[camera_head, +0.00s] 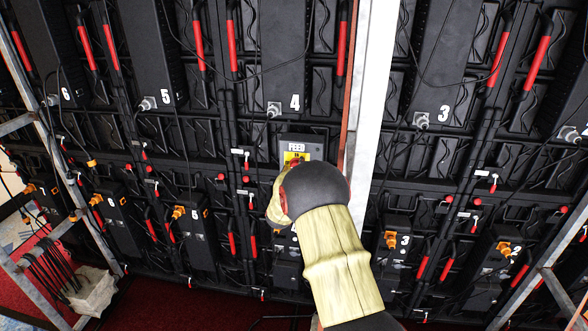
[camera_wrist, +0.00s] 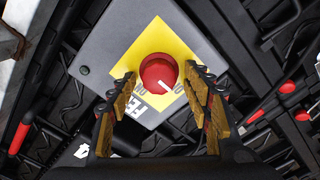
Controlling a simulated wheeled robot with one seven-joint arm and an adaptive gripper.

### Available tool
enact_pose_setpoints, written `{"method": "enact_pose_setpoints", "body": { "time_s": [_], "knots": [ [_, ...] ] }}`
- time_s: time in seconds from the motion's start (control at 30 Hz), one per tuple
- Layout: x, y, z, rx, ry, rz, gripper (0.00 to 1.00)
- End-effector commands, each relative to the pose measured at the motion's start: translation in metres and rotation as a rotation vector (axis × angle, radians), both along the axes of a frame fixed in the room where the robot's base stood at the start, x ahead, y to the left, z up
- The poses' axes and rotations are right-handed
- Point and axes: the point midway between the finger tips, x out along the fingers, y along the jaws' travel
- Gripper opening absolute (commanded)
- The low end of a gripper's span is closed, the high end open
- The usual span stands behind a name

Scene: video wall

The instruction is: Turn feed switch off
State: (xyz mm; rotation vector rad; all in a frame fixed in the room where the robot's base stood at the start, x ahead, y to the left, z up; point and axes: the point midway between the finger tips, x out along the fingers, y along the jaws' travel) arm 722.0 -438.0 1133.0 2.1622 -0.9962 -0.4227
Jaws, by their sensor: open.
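The feed switch is a red round knob (camera_wrist: 158,72) on a yellow plate (camera_wrist: 158,42) of a grey box (camera_wrist: 110,50). A white mark on the knob points to the lower right in the wrist view. In the head view the box (camera_head: 297,146) with its FEED label hangs on the video wall, and my arm hides its lower part. My gripper (camera_wrist: 160,84) is open, its fingertips at either side of the knob with small gaps. The fingers partly cover the lettering on the plate. I cannot tell the depth between fingertips and plate.
A pale vertical post (camera_head: 372,90) stands close to the right of the box. Black wall panels with red handles (camera_head: 199,45) and hanging cables surround it. A metal frame (camera_head: 45,190) stands at the left, with a white box of cables (camera_head: 92,292) at its foot.

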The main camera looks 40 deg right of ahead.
Motion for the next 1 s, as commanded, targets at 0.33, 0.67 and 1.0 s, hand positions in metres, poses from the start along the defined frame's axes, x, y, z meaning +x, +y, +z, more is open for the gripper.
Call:
{"method": "enact_pose_setpoints", "body": {
  "time_s": [0.33, 0.67, 1.0],
  "knots": [
    [-0.010, 0.012, 0.000, 0.001, 0.001, 0.000, 0.50],
    [-0.052, 0.063, 0.000, 0.001, 0.000, 0.002, 0.50],
    [-0.077, 0.090, -0.001, 0.001, 0.001, 0.000, 0.50]
  ]
}}
